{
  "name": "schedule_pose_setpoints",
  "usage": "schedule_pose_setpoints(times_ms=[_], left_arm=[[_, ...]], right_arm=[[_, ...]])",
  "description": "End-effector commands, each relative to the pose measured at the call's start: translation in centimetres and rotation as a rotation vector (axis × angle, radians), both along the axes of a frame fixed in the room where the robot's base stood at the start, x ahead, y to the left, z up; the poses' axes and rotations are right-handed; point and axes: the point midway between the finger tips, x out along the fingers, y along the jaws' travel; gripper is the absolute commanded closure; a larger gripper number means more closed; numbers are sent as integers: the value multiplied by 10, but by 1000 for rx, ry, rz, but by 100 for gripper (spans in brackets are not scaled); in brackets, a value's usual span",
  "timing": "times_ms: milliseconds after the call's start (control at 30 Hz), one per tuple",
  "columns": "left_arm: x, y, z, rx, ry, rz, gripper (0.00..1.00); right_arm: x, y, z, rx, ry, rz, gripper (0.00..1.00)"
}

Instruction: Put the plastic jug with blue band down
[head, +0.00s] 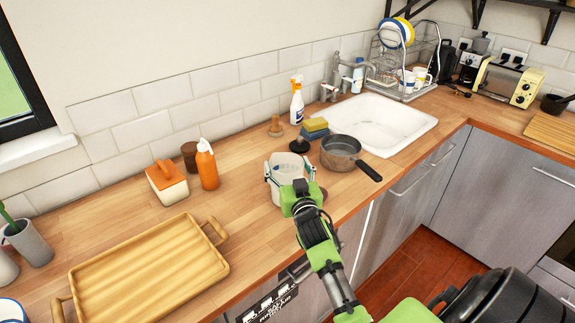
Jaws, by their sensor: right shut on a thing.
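The plastic jug (287,169), whitish with an open top, is at the counter's front part, left of the saucepan. My right gripper (290,182) is shut on it from the front, with a finger on either side. The gripper hides the lower front of the jug, so I cannot tell whether its base touches the wooden counter (245,222). The blue band is hard to make out. My left gripper is not in view.
A grey saucepan (341,152) stands close right of the jug, its handle toward the front edge. Behind are sponges (315,128) and a spray bottle (297,100). An orange bottle (207,165) and wooden tray (150,270) are left. Bare counter lies between tray and jug.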

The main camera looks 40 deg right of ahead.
Motion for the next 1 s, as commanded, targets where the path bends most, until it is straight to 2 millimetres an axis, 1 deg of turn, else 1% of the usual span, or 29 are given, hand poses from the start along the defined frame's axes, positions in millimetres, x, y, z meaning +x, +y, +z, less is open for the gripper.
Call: schedule_pose_setpoints(times_ms=[100,333,367,400,700,800,867,1000], left_arm=[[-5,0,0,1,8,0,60],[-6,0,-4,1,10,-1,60],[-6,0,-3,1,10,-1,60],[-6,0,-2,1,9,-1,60],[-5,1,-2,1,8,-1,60],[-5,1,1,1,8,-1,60],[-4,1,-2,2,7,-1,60],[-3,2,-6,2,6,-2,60]], right_arm=[[0,0,-1,0,-1,0,64],[0,0,-5,0,-1,0,64],[0,0,-4,0,0,-1,22],[0,0,-3,0,0,-1,13],[0,0,-3,0,0,-1,13],[0,0,1,0,0,0,13],[-4,1,-2,0,0,0,13],[-22,9,-4,1,2,0,13]])
